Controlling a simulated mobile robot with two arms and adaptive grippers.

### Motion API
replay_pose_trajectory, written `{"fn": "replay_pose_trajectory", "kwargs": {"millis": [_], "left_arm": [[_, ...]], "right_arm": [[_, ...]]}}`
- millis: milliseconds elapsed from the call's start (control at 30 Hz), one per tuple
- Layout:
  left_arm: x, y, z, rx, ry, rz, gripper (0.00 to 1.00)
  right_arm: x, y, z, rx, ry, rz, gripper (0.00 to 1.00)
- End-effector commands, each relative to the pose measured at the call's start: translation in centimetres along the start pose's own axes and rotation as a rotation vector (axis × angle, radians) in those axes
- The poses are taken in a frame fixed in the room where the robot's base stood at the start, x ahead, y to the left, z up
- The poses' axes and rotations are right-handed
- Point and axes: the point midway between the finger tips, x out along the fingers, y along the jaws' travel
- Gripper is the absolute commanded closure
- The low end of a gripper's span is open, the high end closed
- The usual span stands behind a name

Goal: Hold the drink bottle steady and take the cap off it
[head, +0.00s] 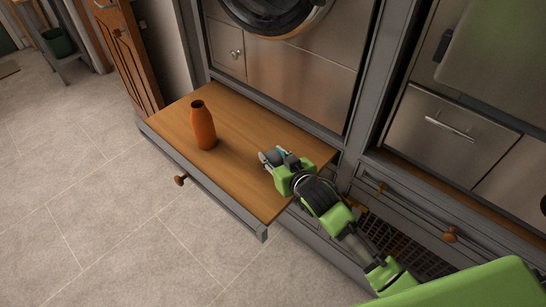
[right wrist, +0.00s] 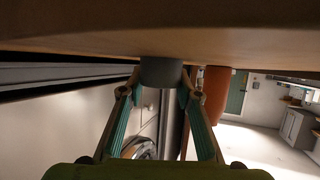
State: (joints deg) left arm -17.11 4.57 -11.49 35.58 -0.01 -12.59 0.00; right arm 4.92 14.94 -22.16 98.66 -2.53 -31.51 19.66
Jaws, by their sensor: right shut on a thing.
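The orange drink bottle (head: 203,126) stands upright on the wooden board, its dark mouth open and uncapped. Part of it also shows in the right wrist view (right wrist: 216,88), to the right of the fingers. My right gripper (head: 269,158) is low over the board, to the right of the bottle and apart from it. In the right wrist view its teal-padded fingers are shut on a grey round cap (right wrist: 161,72), which is at or very near the board's surface. Whether the cap touches the wood is unclear. My left gripper is not in view.
The wooden board (head: 165,118) has a grey frame and free room around the bottle. A steel-fronted cabinet (head: 300,80) with a round door stands behind it. A dark grille (head: 378,240) lies beyond its right end. Open tiled floor (head: 80,190) lies to the left.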

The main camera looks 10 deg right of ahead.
Motion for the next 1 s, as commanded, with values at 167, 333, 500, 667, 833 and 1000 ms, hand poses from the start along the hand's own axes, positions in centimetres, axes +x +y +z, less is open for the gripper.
{"fn": "replay_pose_trajectory", "kwargs": {"millis": [167, 333, 500, 667, 833, 1000], "left_arm": [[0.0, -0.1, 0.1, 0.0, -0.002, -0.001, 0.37], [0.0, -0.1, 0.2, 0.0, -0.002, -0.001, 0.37], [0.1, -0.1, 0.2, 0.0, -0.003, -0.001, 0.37], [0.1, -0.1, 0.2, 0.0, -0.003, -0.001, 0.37], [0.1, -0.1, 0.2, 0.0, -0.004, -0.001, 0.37], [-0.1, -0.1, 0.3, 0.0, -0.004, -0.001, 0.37]], "right_arm": [[0.3, 0.0, 0.6, 0.0, 0.003, 0.0, 0.95], [0.3, 0.0, 0.6, 0.0, 0.002, 0.0, 0.95], [0.3, 0.0, 0.8, 0.0, 0.002, 0.0, 0.53], [0.3, 0.0, 0.8, 0.0, 0.002, 0.0, 0.52], [0.3, 0.0, 0.8, 0.0, 0.002, 0.0, 0.52], [-0.6, 0.0, 0.6, 0.0, 0.001, 0.0, 0.52]]}}
